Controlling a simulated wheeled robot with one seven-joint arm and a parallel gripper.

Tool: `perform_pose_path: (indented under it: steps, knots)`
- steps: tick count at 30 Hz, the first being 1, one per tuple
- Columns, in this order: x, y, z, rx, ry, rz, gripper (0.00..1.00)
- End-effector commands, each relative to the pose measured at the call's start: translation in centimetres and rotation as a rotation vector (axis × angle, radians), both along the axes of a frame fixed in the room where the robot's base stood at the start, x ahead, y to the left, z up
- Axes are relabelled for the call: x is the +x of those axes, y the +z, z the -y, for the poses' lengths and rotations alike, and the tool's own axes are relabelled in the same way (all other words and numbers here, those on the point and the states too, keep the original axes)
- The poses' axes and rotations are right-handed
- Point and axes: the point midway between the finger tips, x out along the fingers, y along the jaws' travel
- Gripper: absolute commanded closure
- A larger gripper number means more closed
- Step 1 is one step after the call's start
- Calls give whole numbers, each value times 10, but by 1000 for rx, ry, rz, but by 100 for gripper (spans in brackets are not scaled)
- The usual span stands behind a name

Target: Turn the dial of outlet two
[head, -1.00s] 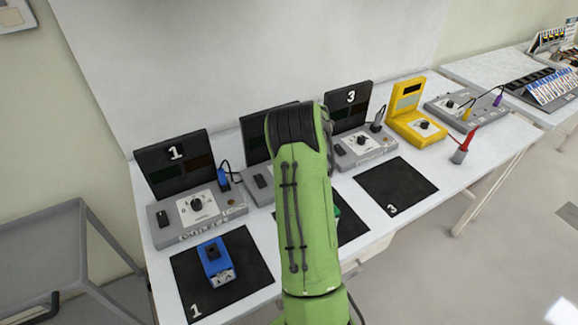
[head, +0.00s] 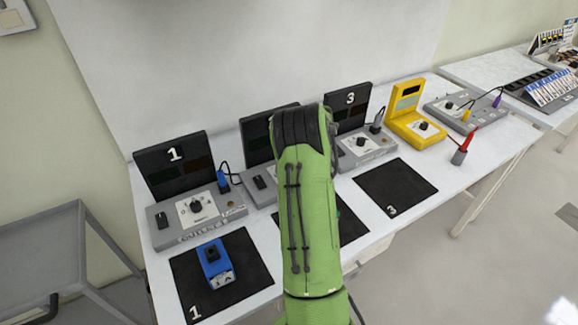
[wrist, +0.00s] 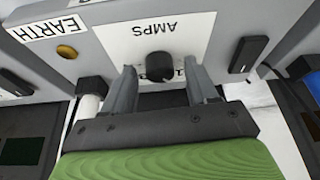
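The grey outlet two unit (head: 262,188) stands between outlets one and three in the head view, mostly hidden behind my green arm. In the wrist view a black dial (wrist: 160,66) sits on a white plate marked AMPS. My gripper (wrist: 160,72) points at this dial, with one finger on each side of it. The fingers are apart, with visible gaps beside the dial. I cannot tell how far the fingertips are from the panel. The gripper is hidden in the head view.
A black rocker switch (wrist: 248,53) lies right of the dial, and a brass earth stud (wrist: 67,51) left. Outlet one (head: 196,214) and outlet three (head: 364,148) flank the unit. A blue box (head: 216,263) lies on mat one. Mat three (head: 396,187) is bare.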

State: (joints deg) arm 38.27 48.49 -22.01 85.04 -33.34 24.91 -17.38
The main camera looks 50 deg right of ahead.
Motion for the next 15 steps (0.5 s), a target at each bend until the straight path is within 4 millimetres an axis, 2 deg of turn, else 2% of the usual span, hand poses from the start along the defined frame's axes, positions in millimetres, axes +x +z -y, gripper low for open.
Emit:
perform_pose_path:
  steps: [5,8,11,15]
  knots:
    - [0,1,0,0,0,0,42]
    - [-3,10,0,-1,-1,2,42]
    - [-11,31,-2,-3,-2,5,42]
    - [-26,69,-5,-3,-1,4,42]
